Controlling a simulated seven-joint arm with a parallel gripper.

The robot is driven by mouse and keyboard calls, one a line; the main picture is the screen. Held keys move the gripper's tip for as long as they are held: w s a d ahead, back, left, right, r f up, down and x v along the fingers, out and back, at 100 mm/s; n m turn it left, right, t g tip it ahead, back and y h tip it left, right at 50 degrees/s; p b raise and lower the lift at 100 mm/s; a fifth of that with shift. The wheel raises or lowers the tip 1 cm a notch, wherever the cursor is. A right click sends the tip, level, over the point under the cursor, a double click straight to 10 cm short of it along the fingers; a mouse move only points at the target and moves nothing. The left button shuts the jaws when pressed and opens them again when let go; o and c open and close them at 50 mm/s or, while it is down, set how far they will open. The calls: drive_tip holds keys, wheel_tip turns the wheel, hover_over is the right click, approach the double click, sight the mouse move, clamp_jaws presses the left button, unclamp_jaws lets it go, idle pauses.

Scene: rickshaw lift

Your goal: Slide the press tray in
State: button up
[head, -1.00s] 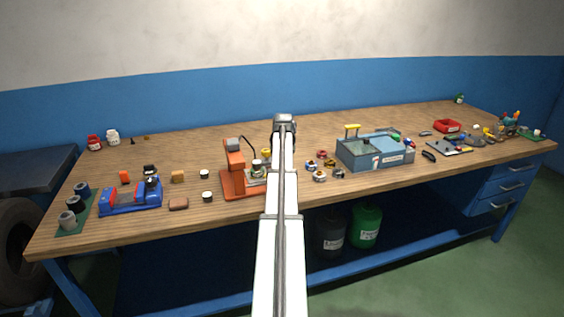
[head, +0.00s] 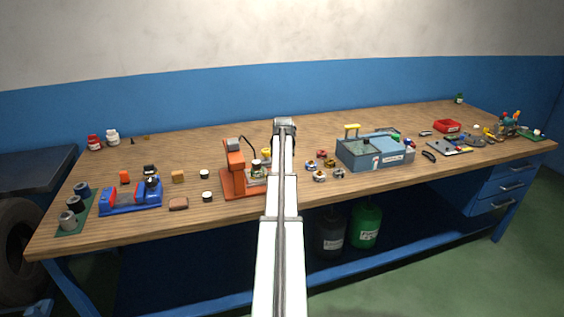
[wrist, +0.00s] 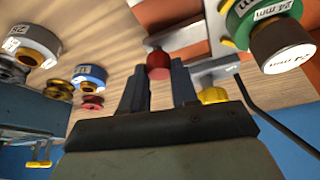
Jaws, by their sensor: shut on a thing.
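The orange press (head: 234,171) stands on the bench just left of my arm in the head view. In the wrist view its orange base and a grey metal tray part (wrist: 190,53) lie at the top. My gripper (wrist: 160,72) is shut on a red knob (wrist: 158,63) at the near side of the press, one dark finger on each side. My arm hides the fingers and knob in the head view. A green-ringed tin marked 24 mm (wrist: 281,35) sits at the press. A yellow knob (wrist: 212,95) is just right of the fingers.
Several small ringed parts (head: 320,176) lie right of my arm, near a blue-grey box (head: 370,152) with a yellow handle. A black cable (wrist: 270,118) curves beside the gripper in the wrist view. A blue device (head: 130,198) stands at the left. Bare bench lies behind the press.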

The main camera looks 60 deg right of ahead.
clamp_jaws()
drive_tip(key=shift+w, duration=0.1)
drive_tip(key=w+a, duration=0.3)
drive_tip(key=shift+a, duration=0.15)
drive_tip(key=o, duration=0.8)
unclamp_jaws()
drive_tip(key=v, duration=1.3)
drive_tip(key=shift+r, duration=0.45)
